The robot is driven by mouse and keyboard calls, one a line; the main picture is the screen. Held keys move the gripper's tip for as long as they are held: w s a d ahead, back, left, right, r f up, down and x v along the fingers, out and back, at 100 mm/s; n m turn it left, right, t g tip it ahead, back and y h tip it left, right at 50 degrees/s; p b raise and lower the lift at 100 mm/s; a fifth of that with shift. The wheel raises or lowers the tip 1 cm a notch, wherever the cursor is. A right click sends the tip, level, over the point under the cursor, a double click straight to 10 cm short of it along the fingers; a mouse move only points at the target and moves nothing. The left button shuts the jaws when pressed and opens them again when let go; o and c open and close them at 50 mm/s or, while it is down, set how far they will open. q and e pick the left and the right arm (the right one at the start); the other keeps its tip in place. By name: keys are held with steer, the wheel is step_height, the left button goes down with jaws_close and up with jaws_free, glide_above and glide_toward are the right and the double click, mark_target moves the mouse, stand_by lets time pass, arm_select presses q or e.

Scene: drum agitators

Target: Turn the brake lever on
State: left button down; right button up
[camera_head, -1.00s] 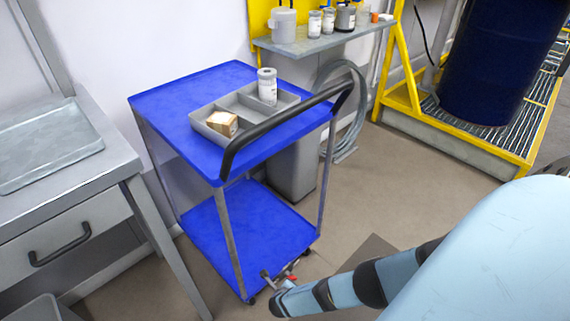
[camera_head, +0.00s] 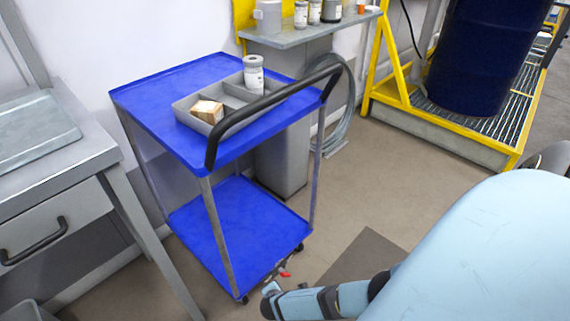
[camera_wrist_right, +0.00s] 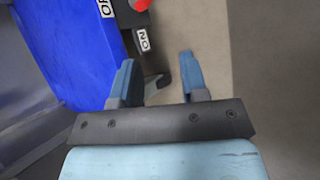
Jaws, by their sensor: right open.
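The brake lever (camera_head: 285,274) shows as a small red tip low at the front right corner of the blue cart (camera_head: 240,230) in the head view. In the right wrist view its red end (camera_wrist_right: 141,5) is at the top edge, between an OFF label, partly cut off, and an ON label (camera_wrist_right: 144,40) on the cart's edge. My right gripper (camera_wrist_right: 158,72) is open, with its fingers apart just below the labels. A grey curved part (camera_wrist_right: 155,86) shows between the fingers; I cannot tell whether they touch it. My left gripper is not in view.
The cart's top carries a grey divided tray (camera_head: 182,113) with a small box and a jar. A grey bench (camera_head: 60,170) stands left. A yellow-framed platform (camera_head: 440,130) holds a dark blue drum.

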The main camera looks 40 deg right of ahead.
mark_target(285, 276)
steer(key=w+d+f+m+b, duration=0.2)
steer(key=d+f+m+b, duration=0.1)
steer(key=m, duration=0.1)
steer(key=w+d+f+m+b, duration=0.1)
steer(key=d+f+m+b, duration=0.1)
steer(key=m, duration=0.3)
steer(key=w+d+f+m+b, duration=0.2)
steer(key=d+f+m+b, duration=0.1)
steer(key=f+m+b, duration=0.1)
steer(key=shift+w+d+m+b, duration=0.3)
steer(key=shift+d+m+b, duration=0.1)
steer(key=shift+b, duration=0.1)
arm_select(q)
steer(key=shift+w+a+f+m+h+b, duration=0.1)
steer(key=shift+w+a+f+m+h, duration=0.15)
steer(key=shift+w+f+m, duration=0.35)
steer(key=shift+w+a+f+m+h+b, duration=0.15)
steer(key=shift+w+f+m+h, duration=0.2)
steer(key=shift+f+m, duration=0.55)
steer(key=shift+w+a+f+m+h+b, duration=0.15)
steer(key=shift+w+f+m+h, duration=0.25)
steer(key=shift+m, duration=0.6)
arm_select(e)
steer(key=shift+w+d+f, duration=0.35)
steer(key=shift+d+f, duration=0.05)
jaws_close()
